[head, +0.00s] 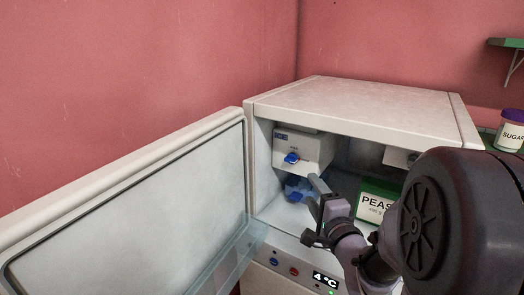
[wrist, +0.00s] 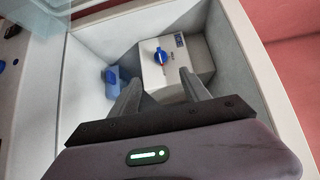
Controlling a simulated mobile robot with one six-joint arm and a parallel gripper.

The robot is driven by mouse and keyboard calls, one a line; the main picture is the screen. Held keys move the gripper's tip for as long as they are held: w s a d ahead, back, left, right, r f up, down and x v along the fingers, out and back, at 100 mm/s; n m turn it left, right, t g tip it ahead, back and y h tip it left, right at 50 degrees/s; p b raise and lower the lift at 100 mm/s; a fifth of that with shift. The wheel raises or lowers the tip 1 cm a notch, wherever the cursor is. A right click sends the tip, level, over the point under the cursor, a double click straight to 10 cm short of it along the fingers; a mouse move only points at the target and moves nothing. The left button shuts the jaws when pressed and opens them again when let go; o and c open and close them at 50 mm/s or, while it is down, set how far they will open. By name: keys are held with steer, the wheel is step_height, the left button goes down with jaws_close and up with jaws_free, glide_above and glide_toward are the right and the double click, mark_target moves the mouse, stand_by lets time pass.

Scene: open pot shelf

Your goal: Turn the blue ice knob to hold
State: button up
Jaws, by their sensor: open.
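The blue ice knob (head: 291,158) is on the front of a white box-shaped ice unit (head: 314,150) inside the open fridge. My gripper (head: 314,193) is open and empty, in front of the unit and below and right of the knob. In the wrist view its two fingers (wrist: 158,84) point toward the unit, with the knob beyond their tips. I see no contact with the knob.
A green PEAS box (head: 376,203) stands to the right inside. The open fridge door (head: 130,215) fills the left. A front panel (head: 292,272) has a blue button, a red button and a 4 °C display.

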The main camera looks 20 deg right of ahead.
mark_target(292, 162)
steer(key=w, duration=0.5)
steer(key=w+d, duration=0.1)
steer(key=w, duration=1)
steer(key=shift+d+p, duration=0.15)
steer(key=shift+p, duration=0.15)
steer(key=shift+s, duration=0.1)
jaws_close()
steer(key=shift+r, duration=0.1)
